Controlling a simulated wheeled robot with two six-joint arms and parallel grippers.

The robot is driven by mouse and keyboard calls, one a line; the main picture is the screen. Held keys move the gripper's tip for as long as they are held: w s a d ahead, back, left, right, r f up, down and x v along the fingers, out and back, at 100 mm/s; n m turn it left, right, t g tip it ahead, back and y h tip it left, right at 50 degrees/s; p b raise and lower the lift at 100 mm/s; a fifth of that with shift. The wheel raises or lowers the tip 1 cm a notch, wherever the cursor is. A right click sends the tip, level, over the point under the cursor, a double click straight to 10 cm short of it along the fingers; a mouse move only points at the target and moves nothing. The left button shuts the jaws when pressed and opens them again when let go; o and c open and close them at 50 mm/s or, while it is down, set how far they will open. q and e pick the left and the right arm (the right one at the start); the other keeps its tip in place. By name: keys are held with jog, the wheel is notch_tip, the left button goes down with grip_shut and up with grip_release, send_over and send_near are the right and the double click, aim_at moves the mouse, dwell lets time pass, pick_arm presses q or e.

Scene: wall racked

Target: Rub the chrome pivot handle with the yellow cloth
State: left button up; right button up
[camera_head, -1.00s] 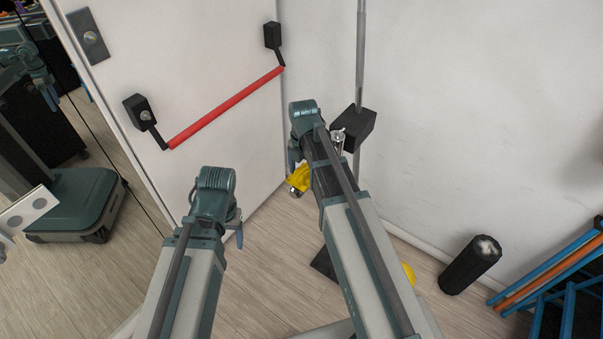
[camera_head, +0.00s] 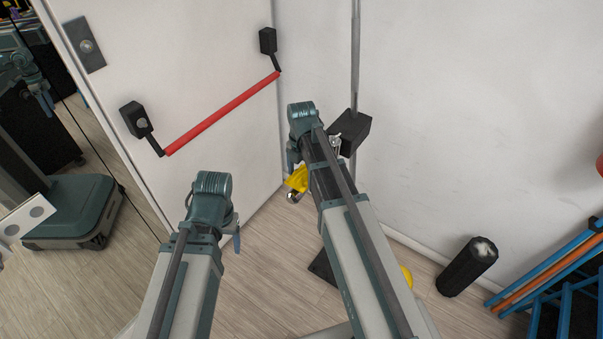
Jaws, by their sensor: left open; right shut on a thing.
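The yellow cloth (camera_head: 298,178) is at my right gripper (camera_head: 293,164), which is shut on it; the fingertips are mostly hidden behind my own arm. A rounded chrome piece (camera_head: 294,197) shows just below the cloth. Another chrome piece (camera_head: 335,145) shows beside a black block on the upright pole, on the other side of my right forearm. They look like parts of the chrome pivot handle, but the stretch between them is hidden. I cannot tell how firmly the cloth touches the chrome. My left gripper (camera_head: 237,240) is open, apart from the handle, and mostly hidden by its wrist.
The black block (camera_head: 350,132) sits on a thin pole (camera_head: 355,60) by the wall corner. A door with a red push bar (camera_head: 222,115) is at left. A black roller (camera_head: 467,267) and blue rack (camera_head: 560,290) stand at right. A yellow object (camera_head: 407,276) is partly hidden.

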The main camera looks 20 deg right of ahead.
aim_at(296, 178)
jog(key=shift+w+d, duration=0.4)
jog(key=shift+d, duration=0.1)
jog(key=shift+r, duration=0.1)
jog(key=shift+w+r, duration=0.1)
jog(key=shift+r, duration=0.05)
jog(key=shift+d, duration=0.1)
grip_shut()
jog(key=shift+s+a, duration=0.55)
jog(key=shift+s+a+f, duration=0.25)
jog(key=shift+s+a, duration=0.8)
jog(key=shift+a, duration=0.25)
